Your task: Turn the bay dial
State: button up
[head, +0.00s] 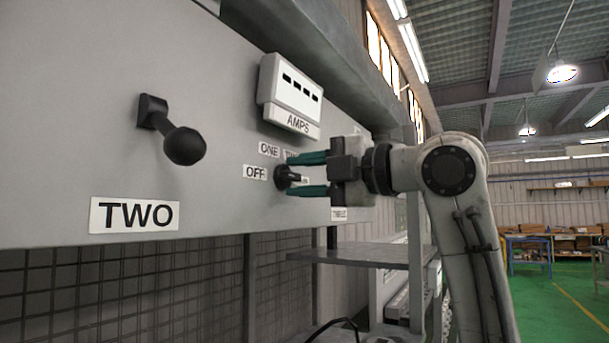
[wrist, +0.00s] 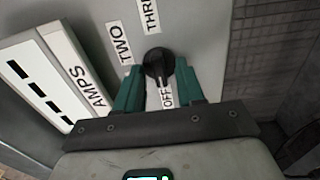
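The black bay dial (head: 283,178) sits on the grey panel, with OFF, ONE and partly hidden labels around it in the head view. In the wrist view the dial (wrist: 157,62) shows between the teal fingertips, its grip bar lying toward the OFF label (wrist: 167,98). My gripper (head: 291,175) is open, one finger above the dial and one below in the head view. In the wrist view my gripper (wrist: 159,68) has a finger on each side of the dial, with gaps visible. I cannot tell whether either tip touches it.
A black ball-ended lever (head: 184,145) sticks out of the panel left of the dial, above a TWO sign (head: 134,215). The white AMPS meter box (head: 291,92) projects just above the dial. A grey shelf (head: 365,254) is below my gripper.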

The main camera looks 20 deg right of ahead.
grip_shut()
jog(key=shift+m, duration=0.4)
jog(key=m+p, duration=0.1)
jog(key=m, duration=0.4)
jog(key=shift+m, duration=0.3)
jog(key=m, duration=0.5)
jog(key=shift+p, duration=0.35)
jog(key=shift+f+m, duration=0.1)
jog(key=shift+m, duration=0.2)
jog(key=shift+o, duration=0.4)
grip_release()
jog(key=b+v, duration=0.3)
jog(key=v, duration=0.8)
